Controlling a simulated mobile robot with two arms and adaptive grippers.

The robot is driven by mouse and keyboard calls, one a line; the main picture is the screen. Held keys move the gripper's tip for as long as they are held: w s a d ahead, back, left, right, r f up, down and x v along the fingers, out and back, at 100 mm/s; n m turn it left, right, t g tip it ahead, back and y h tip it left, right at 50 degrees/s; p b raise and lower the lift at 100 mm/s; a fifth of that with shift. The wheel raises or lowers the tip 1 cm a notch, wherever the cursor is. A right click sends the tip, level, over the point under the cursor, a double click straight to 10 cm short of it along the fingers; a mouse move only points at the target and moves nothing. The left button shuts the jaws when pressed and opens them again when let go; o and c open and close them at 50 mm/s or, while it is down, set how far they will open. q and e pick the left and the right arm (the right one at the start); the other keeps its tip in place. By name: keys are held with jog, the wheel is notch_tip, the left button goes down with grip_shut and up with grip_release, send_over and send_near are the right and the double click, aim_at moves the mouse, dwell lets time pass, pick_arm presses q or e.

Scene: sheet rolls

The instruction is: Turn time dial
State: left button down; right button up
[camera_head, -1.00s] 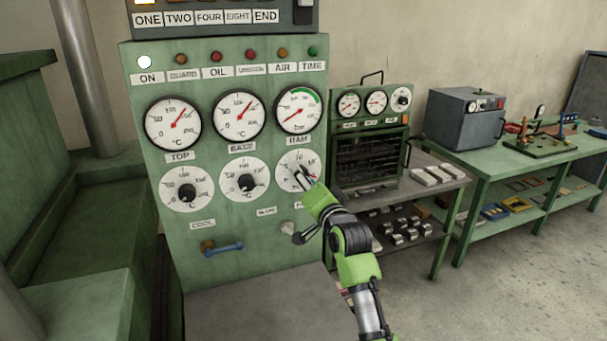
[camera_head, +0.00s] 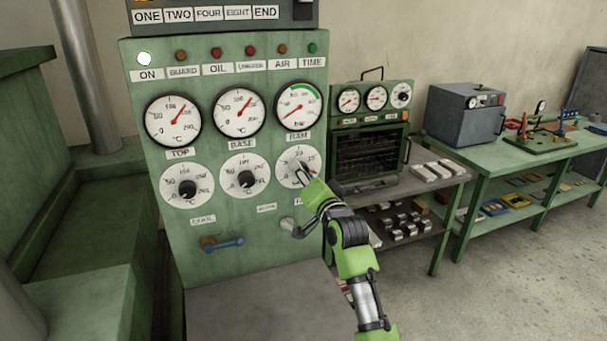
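The green control panel (camera_head: 225,282) carries a lower row of three white dials. The rightmost dial (camera_head: 289,181), under the RAM gauge, has a scale with numbers such as 10 and 15, and its label below is partly covered by my arm. My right gripper (camera_head: 302,172) reaches up from the lower right with its fingertips at the middle of this dial. The fingers hide its knob, so I cannot tell whether they grip it. My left gripper is not in view.
Two dials with black knobs, at left (camera_head: 187,187) and centre (camera_head: 245,178), sit beside it. A blue-handled lever (camera_head: 225,245) and a pale knob (camera_head: 288,224) project below. A green oven (camera_head: 370,155) stands on a bench at right. Floor is open at lower right.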

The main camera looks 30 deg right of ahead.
jog(key=n+p, duration=0.3)
jog(key=n, duration=0.8)
dwell(0.6)
jog(key=o, duration=1.1)
jog(key=v, duration=1.2)
